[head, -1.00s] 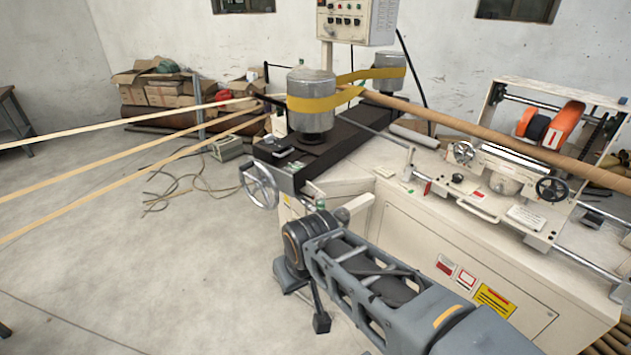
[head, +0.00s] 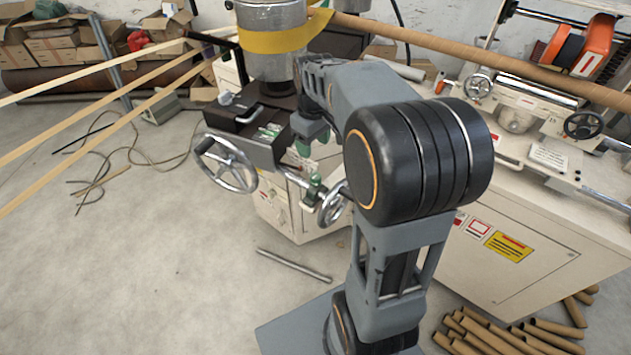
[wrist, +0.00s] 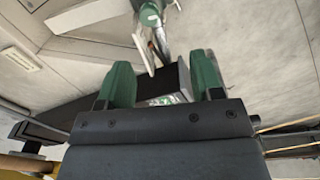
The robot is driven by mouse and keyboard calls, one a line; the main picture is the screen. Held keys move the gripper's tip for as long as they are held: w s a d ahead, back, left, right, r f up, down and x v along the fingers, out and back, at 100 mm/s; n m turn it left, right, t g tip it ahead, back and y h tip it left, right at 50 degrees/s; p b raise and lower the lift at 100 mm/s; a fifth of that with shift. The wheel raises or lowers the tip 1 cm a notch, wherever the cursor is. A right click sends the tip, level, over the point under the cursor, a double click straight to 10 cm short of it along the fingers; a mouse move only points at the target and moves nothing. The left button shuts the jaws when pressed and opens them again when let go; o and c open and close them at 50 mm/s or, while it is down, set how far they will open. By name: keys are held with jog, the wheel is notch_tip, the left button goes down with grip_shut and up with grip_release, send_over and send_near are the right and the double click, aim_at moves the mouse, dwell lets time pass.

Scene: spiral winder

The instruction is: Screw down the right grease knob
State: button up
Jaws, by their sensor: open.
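My gripper (head: 314,142) is open and empty, its green fingers just right of the black housing in the head view. In the wrist view my gripper (wrist: 161,64) shows both green fingers spread apart. Small green and pale parts (head: 269,132) sit on top of the black housing; they also show between the fingers in the wrist view (wrist: 165,100). A green upright fitting (head: 315,185) stands below the gripper, beside a small handwheel (head: 333,203). A green part (wrist: 149,14) shows at the top of the wrist view. I cannot tell which is the right grease knob.
A large handwheel (head: 226,163) projects at the left of the black housing (head: 240,117). A metal drum with a yellow belt (head: 285,40) stands behind it. A loose metal rod (head: 293,265) and several cardboard tubes (head: 515,335) lie on the floor.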

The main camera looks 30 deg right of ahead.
aim_at(317, 176)
jog(key=shift+n, duration=0.3)
jog(key=f, duration=0.5)
jog(key=w+d+f+b, duration=0.1)
jog(key=f, duration=0.4)
jog(key=d+f, duration=0.1)
jog(key=f, duration=0.4)
jog(key=shift+w+f+b, duration=0.1)
jog(key=shift+w+b, duration=0.2)
jog(key=shift+w, duration=0.05)
jog(key=shift+c, duration=0.3)
jog(key=c, duration=0.9)
jog(key=shift+o, duration=0.2)
